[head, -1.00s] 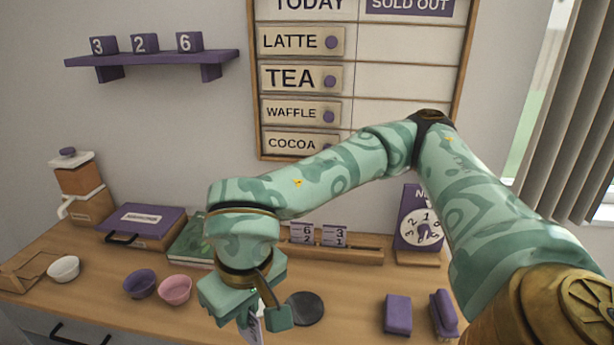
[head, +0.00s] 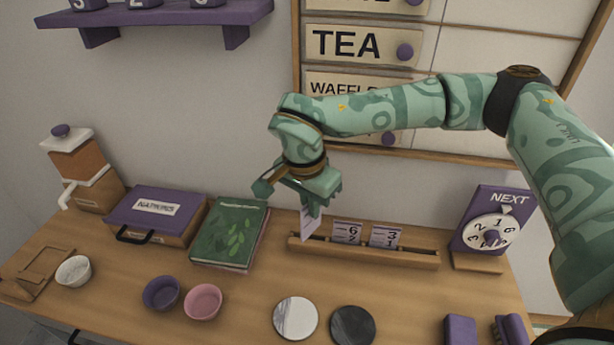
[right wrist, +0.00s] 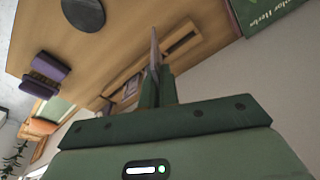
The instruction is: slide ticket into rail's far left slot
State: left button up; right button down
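My right gripper (head: 312,204) is shut on a pale ticket (head: 309,223), which hangs down from the fingertips. In the right wrist view the ticket (right wrist: 154,48) shows almost edge-on between the fingers. My left gripper is not in view.
A green book (head: 228,232) lies just left of the rail. A white disc (head: 296,318) and a dark disc (head: 353,326) lie in front of it. The NEXT dial (head: 490,231) stands to its right. Bowls, including a pink one (head: 203,301), sit at the front left.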

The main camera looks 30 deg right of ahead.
jog(key=w+d+f+m+g+p, duration=0.25)
jog(key=w+m, duration=0.45)
jog(key=m, duration=0.6)
jog(key=shift+t, duration=0.35)
jog(key=f+b, duration=0.3)
jog(key=b, duration=0.1)
jog(key=f+b, duration=0.2)
jog(key=shift+s+d+f, duration=0.25)
jog(key=shift+s+f, duration=0.05)
jog(key=shift+a+f+p, duration=0.1)
jog(key=shift+f+p, duration=0.25)
jog(key=shift+p, duration=0.05)
jog(key=shift+f, duration=0.25)
jog(key=shift+f, duration=0.5)
